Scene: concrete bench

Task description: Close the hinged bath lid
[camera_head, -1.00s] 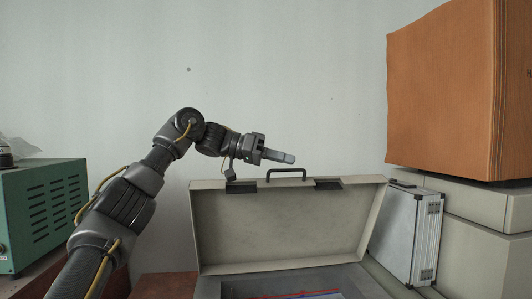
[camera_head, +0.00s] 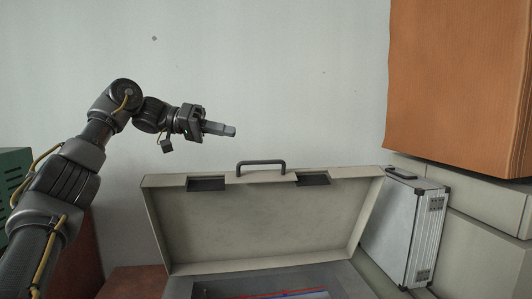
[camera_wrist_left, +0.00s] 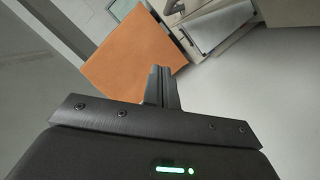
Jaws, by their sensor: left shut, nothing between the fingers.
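The bath's hinged lid (camera_head: 262,225) stands open and tilted up in the head view, its pale inner face toward me, with a dark handle (camera_head: 261,164) on its top edge and two dark latch recesses. The bath (camera_head: 180,287) is below it, at the bottom of the picture; red and blue items show inside. My left gripper (camera_head: 232,130) is shut and empty, above and to the left of the handle, apart from the lid. Its shut fingers also show in the left wrist view (camera_wrist_left: 161,85). My right gripper is not in view.
A silver case (camera_head: 403,232) stands right of the lid, beside pale boxes (camera_head: 480,232). A large orange box (camera_head: 455,85) sits on top of them. A green unit (camera_head: 14,175) is at the left edge. The wall behind is bare.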

